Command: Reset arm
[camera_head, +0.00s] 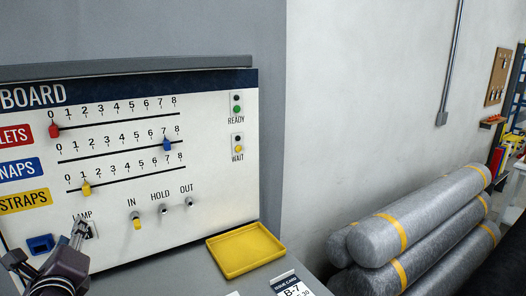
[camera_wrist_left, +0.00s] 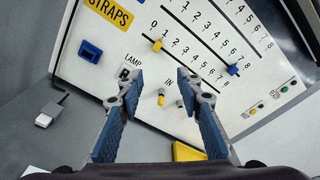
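My left gripper (camera_head: 78,236) is at the lower left of the head view, in front of the board's LAMP label. In the left wrist view (camera_wrist_left: 160,85) its two blue-padded fingers are apart, with nothing between them. The white board (camera_head: 215,190) stands upright beyond it. Its red slider (camera_head: 54,131) is at 0, the blue slider (camera_head: 167,144) near 7 and the yellow slider (camera_head: 87,188) near 1. A yellow-tipped lever (camera_head: 137,223) is under IN; plain knobs are under HOLD (camera_head: 164,209) and OUT (camera_head: 190,203). My right gripper is not in view.
A yellow tray (camera_head: 246,250) lies on the grey bench right of the board, with a B-7 card (camera_head: 291,287) near it. A blue holder (camera_head: 40,244) is at the board's lower left. Grey rolls with yellow bands (camera_head: 408,233) are stacked along the right wall.

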